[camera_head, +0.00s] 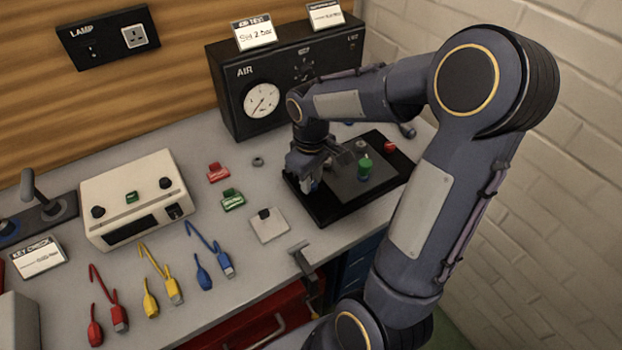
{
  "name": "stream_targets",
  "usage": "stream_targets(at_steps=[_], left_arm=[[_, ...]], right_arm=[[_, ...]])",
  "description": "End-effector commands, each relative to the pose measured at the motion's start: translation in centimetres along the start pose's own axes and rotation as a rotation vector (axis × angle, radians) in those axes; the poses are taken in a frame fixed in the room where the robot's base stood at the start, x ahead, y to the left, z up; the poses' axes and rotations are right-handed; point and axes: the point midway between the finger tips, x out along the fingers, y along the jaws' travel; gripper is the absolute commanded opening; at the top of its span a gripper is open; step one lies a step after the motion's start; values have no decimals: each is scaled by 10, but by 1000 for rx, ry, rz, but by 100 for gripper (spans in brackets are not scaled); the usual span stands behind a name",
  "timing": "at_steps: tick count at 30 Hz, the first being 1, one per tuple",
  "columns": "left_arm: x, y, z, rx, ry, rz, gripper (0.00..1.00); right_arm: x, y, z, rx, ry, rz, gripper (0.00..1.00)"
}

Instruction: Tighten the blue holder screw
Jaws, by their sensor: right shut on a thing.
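My right arm reaches in from the right side of the head view, and its gripper (309,178) points down at the left part of the black holder base (338,206). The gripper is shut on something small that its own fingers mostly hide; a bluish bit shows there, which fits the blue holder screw. I cannot tell how far the screw is turned in. A green cylinder (365,168) stands upright on the grey plate of the base. A red knob (389,147) sits at the base's far right. My left gripper is not in view.
The black AIR box with a gauge (262,101) stands behind my gripper. Red (218,172) and green (232,200) small parts, a nut (258,162) and a grey square plate (269,225) lie to the left. Coloured cables (160,275) lie at front left. An open red drawer (270,322) is below.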

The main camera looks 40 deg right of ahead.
Motion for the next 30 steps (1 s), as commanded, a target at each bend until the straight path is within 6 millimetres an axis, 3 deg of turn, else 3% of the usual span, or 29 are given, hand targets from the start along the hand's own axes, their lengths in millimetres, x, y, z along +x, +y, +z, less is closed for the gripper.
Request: stream_targets(at_steps=[15, 30], left_arm=[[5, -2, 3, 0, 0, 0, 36], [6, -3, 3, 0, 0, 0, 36]], right_arm=[[-4, 2, -3, 415, 12, 3, 2], [-4, 2, -3, 552, 14, 3, 2]])
